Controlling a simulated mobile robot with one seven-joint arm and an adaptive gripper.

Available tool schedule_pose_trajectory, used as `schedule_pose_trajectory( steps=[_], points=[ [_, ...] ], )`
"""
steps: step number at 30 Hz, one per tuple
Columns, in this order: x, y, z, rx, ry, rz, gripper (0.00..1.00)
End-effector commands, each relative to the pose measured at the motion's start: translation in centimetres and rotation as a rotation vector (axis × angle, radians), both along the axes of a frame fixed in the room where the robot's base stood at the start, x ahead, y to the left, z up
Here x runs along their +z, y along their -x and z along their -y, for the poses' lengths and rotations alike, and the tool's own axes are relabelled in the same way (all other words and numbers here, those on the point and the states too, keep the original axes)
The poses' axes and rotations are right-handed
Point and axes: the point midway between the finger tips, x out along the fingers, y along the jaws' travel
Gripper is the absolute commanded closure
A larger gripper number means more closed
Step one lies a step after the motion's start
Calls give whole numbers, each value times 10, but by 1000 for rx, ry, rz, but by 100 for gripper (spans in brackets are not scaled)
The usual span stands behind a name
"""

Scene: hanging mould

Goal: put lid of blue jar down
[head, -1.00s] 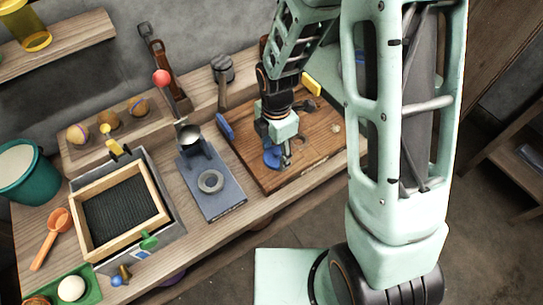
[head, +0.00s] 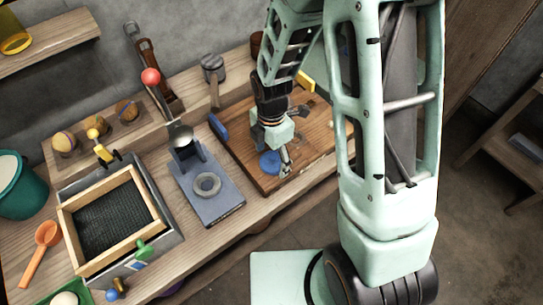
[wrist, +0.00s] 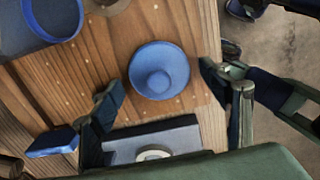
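The blue lid (wrist: 159,70), a round disc with a central knob, lies knob up on the wooden board (wrist: 135,20). In the head view the lid (head: 269,163) is near the board's front left part, partly covered by my gripper (head: 284,160). In the wrist view my gripper (wrist: 160,80) is open, its two fingers apart on either side of the lid with visible gaps. A blue-rimmed open jar (wrist: 52,18) shows at the wrist view's top left, cut off by the frame. I cannot make out this jar in the head view.
A press with a grey-blue base and ring (head: 207,184) stands left of the board. A blue-handled tool (head: 218,127) lies at the board's back left edge. A wooden-framed screen (head: 112,220) is farther left. Open floor lies beyond the front edge.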

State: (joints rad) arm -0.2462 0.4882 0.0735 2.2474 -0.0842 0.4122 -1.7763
Motion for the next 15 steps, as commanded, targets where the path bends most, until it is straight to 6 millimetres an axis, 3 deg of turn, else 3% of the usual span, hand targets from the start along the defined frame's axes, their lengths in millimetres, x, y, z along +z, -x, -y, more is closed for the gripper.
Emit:
schedule_pose_trajectory(
  steps=[8, 15],
  points=[
    [5, 0, 0, 0, 0, 0, 30],
    [43, -2, 0, -1, -2, 6, 30]
  ],
)
